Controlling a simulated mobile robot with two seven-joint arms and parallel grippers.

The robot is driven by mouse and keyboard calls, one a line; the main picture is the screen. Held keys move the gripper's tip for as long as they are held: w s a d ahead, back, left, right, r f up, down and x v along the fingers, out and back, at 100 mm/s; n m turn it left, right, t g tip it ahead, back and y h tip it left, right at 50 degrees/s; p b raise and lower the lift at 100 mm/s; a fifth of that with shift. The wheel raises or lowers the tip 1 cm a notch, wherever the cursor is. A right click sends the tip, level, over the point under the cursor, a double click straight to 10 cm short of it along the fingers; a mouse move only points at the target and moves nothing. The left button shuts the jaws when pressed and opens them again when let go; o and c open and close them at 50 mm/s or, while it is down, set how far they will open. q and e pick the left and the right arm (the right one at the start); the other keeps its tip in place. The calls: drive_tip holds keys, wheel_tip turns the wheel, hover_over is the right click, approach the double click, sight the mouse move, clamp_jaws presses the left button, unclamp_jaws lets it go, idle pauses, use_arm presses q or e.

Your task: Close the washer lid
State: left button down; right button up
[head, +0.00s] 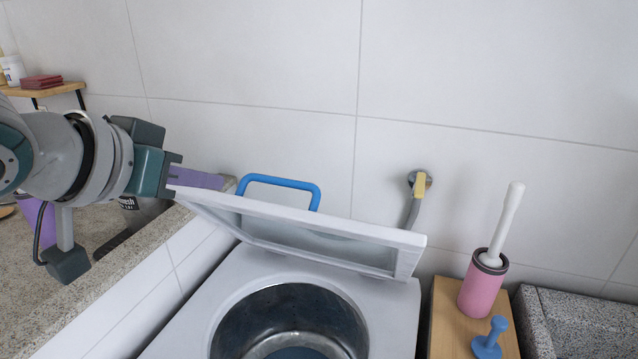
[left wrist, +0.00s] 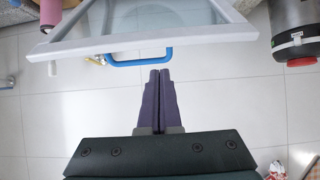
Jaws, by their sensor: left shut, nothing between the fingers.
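The washer (head: 188,317) stands in the middle of the head view with its round metal drum (head: 290,318) showing. Its white-framed lid (head: 300,217) is partly raised and tilted over the back of the opening. A blue handle (head: 282,181) shows behind the lid's upper edge. My left gripper (head: 218,179) is shut and empty, its purple fingers at the lid's upper left corner; I cannot tell if they touch it. In the left wrist view the shut fingers (left wrist: 159,78) point toward the lid frame (left wrist: 140,40) and blue handle (left wrist: 141,58). My right gripper is not in view.
A stone counter (head: 60,290) lies to the left, with a dark bottle (head: 130,203) near my arm. A wooden stand (head: 450,325) to the right holds a pink brush holder (head: 482,285) and a blue plunger-like item (head: 490,338). A tap (head: 419,183) is on the tiled wall.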

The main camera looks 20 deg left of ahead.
sight(242, 201)
use_arm(q)
drive_tip(key=x, duration=0.8)
drive_tip(key=shift+w+f, duration=0.15)
drive_tip(key=shift+w, duration=0.05)
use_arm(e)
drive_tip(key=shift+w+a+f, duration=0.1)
use_arm(q)
drive_tip(key=shift+b, duration=0.3)
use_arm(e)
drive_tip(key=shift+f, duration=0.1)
